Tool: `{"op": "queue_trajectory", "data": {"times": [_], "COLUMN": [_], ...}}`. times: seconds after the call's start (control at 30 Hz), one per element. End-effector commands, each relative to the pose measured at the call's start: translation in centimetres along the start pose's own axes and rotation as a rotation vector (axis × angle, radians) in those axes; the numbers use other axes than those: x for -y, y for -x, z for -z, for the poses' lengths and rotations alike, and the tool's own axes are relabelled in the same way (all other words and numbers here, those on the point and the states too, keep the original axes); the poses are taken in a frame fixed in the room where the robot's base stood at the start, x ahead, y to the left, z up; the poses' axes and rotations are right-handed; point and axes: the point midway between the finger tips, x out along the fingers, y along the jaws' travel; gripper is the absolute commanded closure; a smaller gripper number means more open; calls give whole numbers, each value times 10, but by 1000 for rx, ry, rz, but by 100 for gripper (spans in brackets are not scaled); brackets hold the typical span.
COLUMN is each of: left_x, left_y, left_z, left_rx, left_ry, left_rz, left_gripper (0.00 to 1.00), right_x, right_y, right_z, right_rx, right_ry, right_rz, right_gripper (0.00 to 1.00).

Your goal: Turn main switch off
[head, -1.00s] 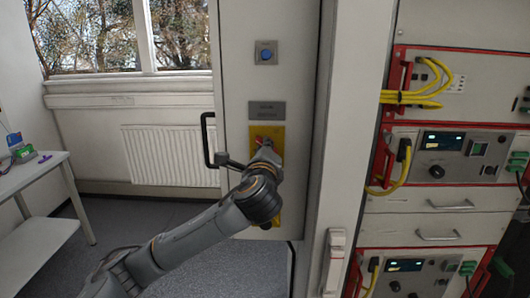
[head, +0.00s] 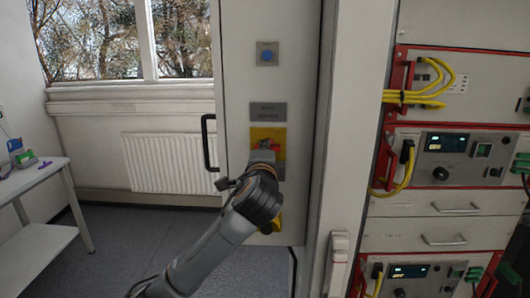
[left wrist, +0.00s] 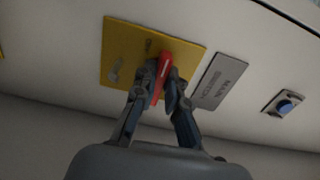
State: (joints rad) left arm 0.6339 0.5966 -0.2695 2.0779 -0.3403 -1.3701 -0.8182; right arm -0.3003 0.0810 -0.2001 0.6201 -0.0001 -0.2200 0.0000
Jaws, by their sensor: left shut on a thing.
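The main switch has a red handle on a yellow plate (head: 259,134) on the tall pale cabinet door. A grey label (head: 268,112) sits just above the plate. In the left wrist view, my left gripper (left wrist: 164,88) has one finger on each side of the red handle (left wrist: 163,72) and is shut on it. There the handle stands roughly upright in the picture, beside the "main switch" label (left wrist: 219,81). In the head view, my left gripper (head: 268,152) covers the lower part of the handle. My right gripper is in neither view.
A blue button (head: 267,56) sits above the label. A black door handle (head: 208,143) is close to the left of my wrist. A rack with yellow cables (head: 430,97) stands at right, and a white table (head: 35,180) at far left.

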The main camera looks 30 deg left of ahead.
Motion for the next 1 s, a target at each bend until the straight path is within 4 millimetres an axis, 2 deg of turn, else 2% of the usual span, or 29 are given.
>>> {"op": "queue_trajectory", "data": {"times": [0.47, 0.5, 0.6, 0.87, 1.0], "left_x": [-1, -1, -1, -1, -1], "left_y": [0, 0, 0, 0, 8], "left_z": [0, 0, 0, 0, 1], "left_rx": [0, 0, 0, 0, -2], "left_ry": [14, 14, 14, 13, 12], "left_rz": [-3, -3, -3, -2, -1], "left_gripper": [100, 82, 65, 65, 65], "right_x": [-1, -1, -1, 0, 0], "right_y": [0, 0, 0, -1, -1], "right_z": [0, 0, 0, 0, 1], "right_rx": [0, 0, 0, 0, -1], "right_ry": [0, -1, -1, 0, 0], "right_rz": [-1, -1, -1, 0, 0], "right_gripper": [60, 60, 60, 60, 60]}}
